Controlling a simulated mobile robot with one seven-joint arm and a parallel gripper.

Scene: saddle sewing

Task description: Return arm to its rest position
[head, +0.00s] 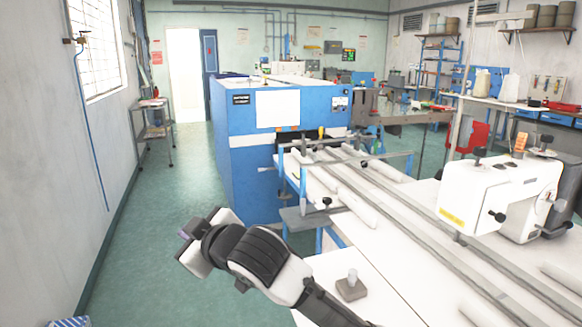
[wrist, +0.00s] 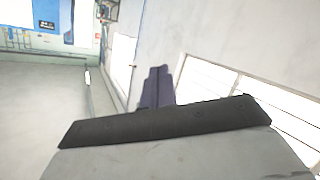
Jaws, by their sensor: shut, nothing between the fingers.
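My arm reaches in from the bottom of the head view, over the left edge of the white work table. My gripper (head: 184,234) is at the arm's far left end, in the air over the green floor and pointing left. In the wrist view the dark fingers of my gripper (wrist: 157,86) are together, with nothing between them. The wrist view looks past them to a pale wall and windows.
The white table (head: 395,281) with long rails fills the right. A small grey block with a peg (head: 351,288) sits near its edge. A white sewing machine (head: 497,193) stands at right. A blue cabinet machine (head: 247,150) stands ahead.

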